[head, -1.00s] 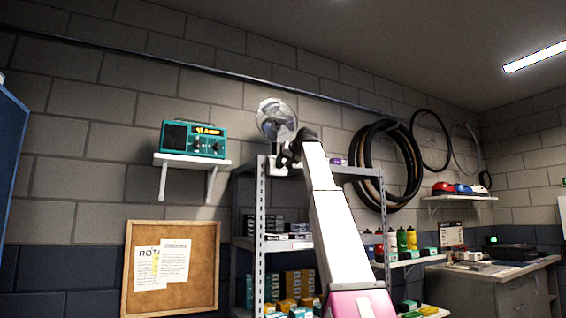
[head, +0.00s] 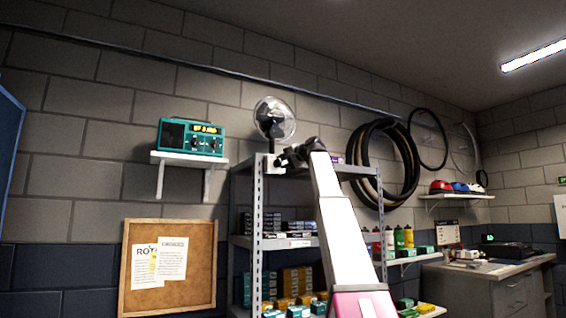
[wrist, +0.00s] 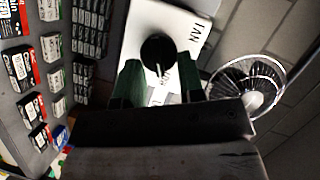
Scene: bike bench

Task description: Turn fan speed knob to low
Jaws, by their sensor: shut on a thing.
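The fan (head: 274,118) stands on top of the grey shelf unit, with its round wire cage up against the wall; the cage also shows in the wrist view (wrist: 247,86). In the wrist view, a white panel (wrist: 135,30) lettered "FAN" carries a round black knob (wrist: 158,48) with a pale pointer line at its lower part. My gripper (wrist: 158,76) has its two dark green fingers on either side of the knob and is shut on it. The fingertip contact is partly hidden. In the head view my gripper (head: 284,159) is at the shelf top, just below the fan.
The shelf unit (head: 258,215) holds several small boxes, also close on the left in the wrist view. A teal radio (head: 191,137) sits on a wall shelf to the left. Tires (head: 384,163) hang to the right. A corkboard (head: 200,268) is at lower left.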

